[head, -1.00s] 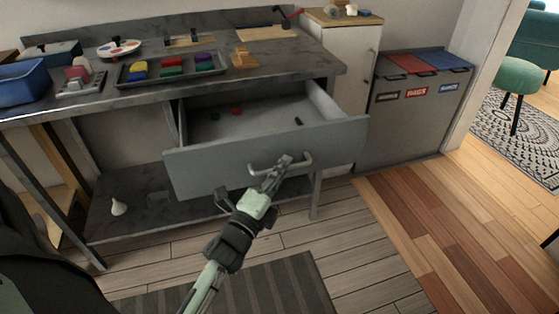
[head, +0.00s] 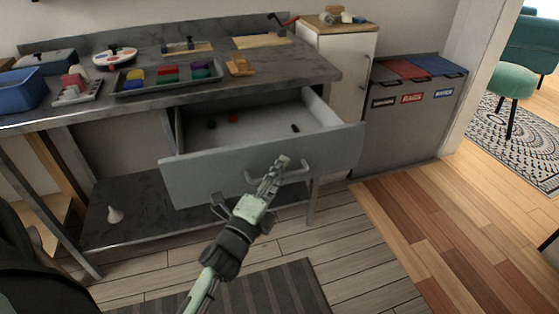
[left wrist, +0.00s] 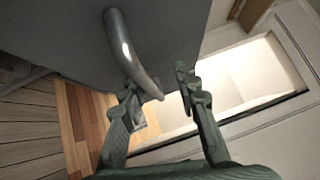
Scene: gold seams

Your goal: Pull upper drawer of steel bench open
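The steel bench (head: 300,75) has its upper drawer (head: 240,165) pulled well out, with its inside showing. A bar handle (head: 300,176) sits on the grey drawer front and also shows in the left wrist view (left wrist: 122,45). My left gripper (head: 278,166) is at the handle. In the left wrist view its two fingers (left wrist: 158,86) stand apart, with the end of the handle appearing between or just beyond the tips. I cannot tell whether they touch it. Small red (head: 233,118) and dark items lie in the drawer. My right gripper is not in view.
On the bench top are a tray (head: 125,92) of coloured blocks, a blue bin (head: 20,92) and wooden boards. A white cabinet (head: 340,65) and a grey labelled bin unit (head: 405,125) stand to the right. A striped mat (head: 285,290) lies on the open floor in front.

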